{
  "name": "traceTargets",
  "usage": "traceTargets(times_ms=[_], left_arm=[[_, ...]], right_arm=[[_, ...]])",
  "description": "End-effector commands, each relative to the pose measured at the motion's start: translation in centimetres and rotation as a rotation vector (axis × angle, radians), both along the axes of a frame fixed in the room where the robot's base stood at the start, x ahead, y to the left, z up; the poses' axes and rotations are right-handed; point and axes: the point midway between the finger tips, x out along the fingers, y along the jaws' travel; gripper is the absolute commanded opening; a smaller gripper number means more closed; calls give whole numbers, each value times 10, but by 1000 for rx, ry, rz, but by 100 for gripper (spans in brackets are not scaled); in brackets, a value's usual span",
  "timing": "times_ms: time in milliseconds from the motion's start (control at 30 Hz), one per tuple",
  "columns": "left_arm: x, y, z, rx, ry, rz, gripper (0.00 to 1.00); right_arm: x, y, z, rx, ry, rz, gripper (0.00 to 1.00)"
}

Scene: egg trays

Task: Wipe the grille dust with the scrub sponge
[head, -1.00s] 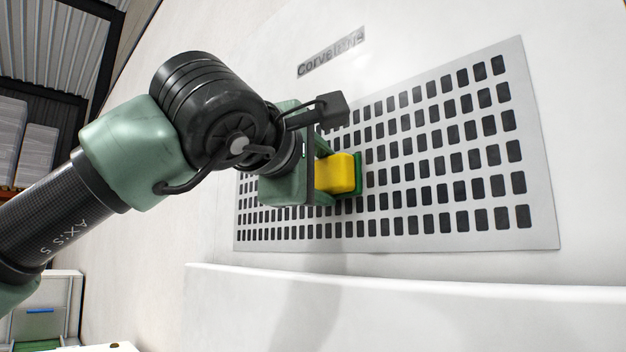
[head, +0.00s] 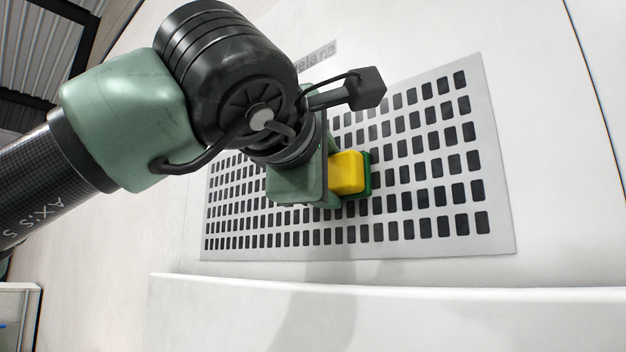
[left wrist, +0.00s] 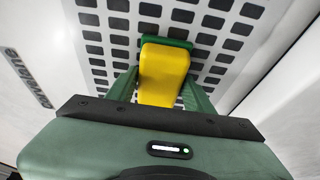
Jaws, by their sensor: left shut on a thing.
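The scrub sponge (head: 347,172) is yellow with a green scrub face. It also shows in the left wrist view (left wrist: 162,72). My left gripper (head: 334,178) is shut on its yellow body. The green face is turned toward the grille (head: 490,215) and looks to be against it or very close; I cannot tell which. The grille is a pale grey panel with rows of dark slots on a white wall; it also shows in the left wrist view (left wrist: 95,60). I cannot make out distinct dust on it. My left arm hides its upper left part. My right gripper is not in view.
A white ledge (head: 400,310) runs below the grille. A grey lettered label (head: 318,55) sits above the grille, partly hidden by my arm. A white shelf unit (head: 18,310) stands at the lower left. The grille's right side is unobstructed.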

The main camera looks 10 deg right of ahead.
Motion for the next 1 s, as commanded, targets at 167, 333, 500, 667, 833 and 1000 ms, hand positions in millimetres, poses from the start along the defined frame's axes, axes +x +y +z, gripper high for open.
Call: traceTargets(times_ms=[167,333,500,667,833,1000], left_arm=[[-2,-2,0,1,1,-1,20],[-3,0,-1,-1,1,0,20],[-11,11,-1,-3,-2,0,20],[-20,25,-2,-3,-1,1,20],[-30,39,-1,-3,-1,1,20],[-37,47,0,-2,-1,0,20]], right_arm=[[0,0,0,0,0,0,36],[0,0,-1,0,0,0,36],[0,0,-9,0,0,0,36],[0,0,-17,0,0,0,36],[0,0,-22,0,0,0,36],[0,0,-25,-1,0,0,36]])
